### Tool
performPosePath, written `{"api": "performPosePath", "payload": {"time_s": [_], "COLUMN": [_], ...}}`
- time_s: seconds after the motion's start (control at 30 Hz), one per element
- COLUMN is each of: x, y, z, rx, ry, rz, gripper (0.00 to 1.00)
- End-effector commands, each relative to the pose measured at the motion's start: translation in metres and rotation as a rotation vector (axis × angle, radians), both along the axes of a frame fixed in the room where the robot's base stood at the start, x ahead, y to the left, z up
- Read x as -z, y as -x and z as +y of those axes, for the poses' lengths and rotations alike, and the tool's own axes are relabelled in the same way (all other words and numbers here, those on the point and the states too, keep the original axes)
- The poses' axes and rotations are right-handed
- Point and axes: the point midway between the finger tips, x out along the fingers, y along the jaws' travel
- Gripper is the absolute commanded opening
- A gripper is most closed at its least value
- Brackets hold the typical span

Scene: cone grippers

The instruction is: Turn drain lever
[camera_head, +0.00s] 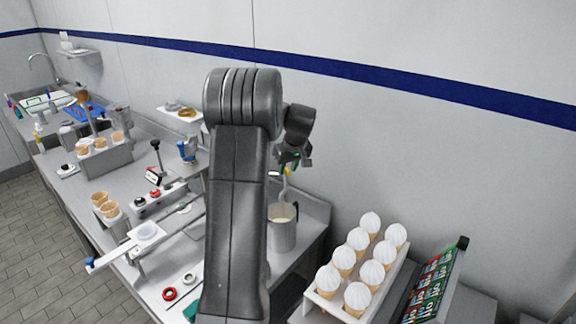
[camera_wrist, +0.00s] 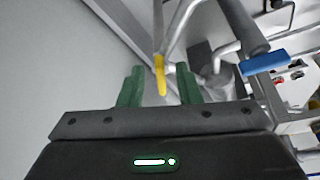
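A thin grey lever with a yellow grip (camera_wrist: 160,76) shows in the wrist view; I take it as the drain lever. My gripper (camera_wrist: 158,84) has its two green fingers apart, one on each side of the yellow grip as seen there. I see gaps on both sides, and I cannot tell how deep the grip lies between the fingers. In the head view, my gripper (camera_head: 287,161) is by the back wall, and a small yellow bit (camera_head: 287,171) shows just below it. My arm hides part of this area.
A metal pitcher (camera_head: 282,236) stands below my gripper. A blue handle (camera_wrist: 265,63) and grey pipes show at the right in the wrist view. A white rack (camera_head: 318,303) of white-topped cones stands at the right. The wall (camera_head: 400,130) is close behind.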

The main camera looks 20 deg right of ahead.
Motion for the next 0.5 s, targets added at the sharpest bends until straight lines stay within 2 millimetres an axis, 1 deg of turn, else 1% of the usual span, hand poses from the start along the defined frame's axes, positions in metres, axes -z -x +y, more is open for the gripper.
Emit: {"api": "performPosePath", "payload": {"time_s": [0.27,0.43,0.5], "x": [0.0015,0.0012,0.0012], "y": [-0.0008,-0.0007,-0.0007], "z": [0.0002,0.0001,0.0001], "rx": [0.0,0.0,0.0], "ry": [0.0,0.0,0.0], "rz": [-0.001,-0.001,-0.001], "gripper": [0.31,0.0,0.0]}}
